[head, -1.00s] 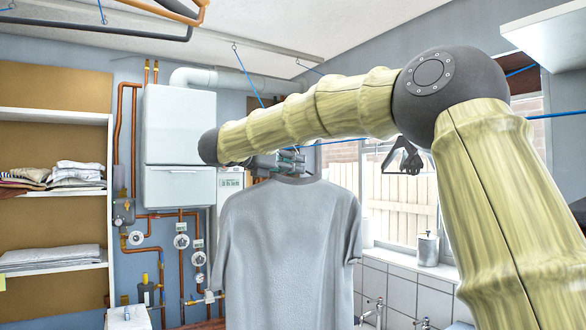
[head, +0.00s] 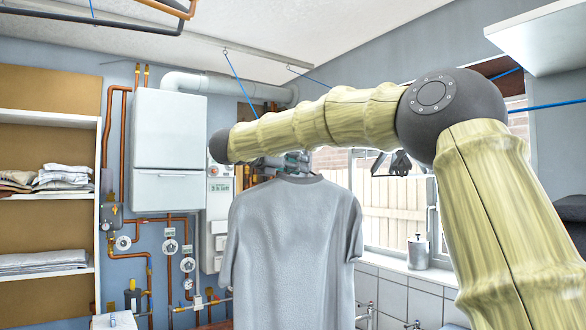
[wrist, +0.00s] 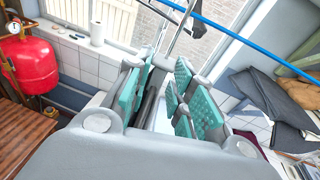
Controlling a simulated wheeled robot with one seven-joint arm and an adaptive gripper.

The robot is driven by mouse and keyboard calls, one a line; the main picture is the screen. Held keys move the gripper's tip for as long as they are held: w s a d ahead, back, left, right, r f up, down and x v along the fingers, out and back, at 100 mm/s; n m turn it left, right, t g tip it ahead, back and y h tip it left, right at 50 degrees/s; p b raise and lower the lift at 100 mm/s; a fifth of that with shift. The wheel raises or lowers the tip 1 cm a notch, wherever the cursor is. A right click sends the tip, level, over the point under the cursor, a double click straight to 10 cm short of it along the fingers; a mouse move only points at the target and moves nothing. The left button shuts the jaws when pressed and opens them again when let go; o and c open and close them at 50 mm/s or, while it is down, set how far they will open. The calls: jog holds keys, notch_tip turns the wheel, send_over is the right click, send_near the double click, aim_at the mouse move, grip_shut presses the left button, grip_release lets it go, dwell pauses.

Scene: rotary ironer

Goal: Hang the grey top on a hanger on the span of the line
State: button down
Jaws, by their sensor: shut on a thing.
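The grey top (head: 290,245) hangs upright on a hanger below my gripper (head: 287,163) in the head view. My gripper is shut on the hanger, mostly behind my arm there. In the wrist view its teal-padded fingers (wrist: 165,98) are close up, and a thin metal rod (wrist: 185,25), which looks like the hanger's hook, rises beyond them. The blue line (head: 240,85) runs down from a ceiling hook and passes behind my arm. It also crosses the upper right of the wrist view (wrist: 235,40), apart from the rod. I cannot tell its distance from the hook.
Another dark hanger (head: 393,163) hangs by the window. A white boiler (head: 168,130) and copper pipes are left of the top; shelves (head: 50,119) with folded cloth stand further left.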

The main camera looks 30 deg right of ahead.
jog(key=shift+s+b+x, duration=0.2)
jog(key=shift+b+x, duration=0.55)
jog(key=shift+x, duration=0.65)
jog(key=shift+d+f+b, duration=0.7)
jog(key=shift+f+b, duration=0.15)
jog(key=shift+b, duration=0.3)
jog(key=shift+f+b, duration=0.45)
jog(key=shift+b, duration=0.2)
jog(key=c, duration=1.2)
grip_release()
jog(key=shift+o, duration=0.2)
jog(key=shift+a, duration=0.1)
jog(key=v, duration=1.1)
jog(key=shift+a, duration=0.35)
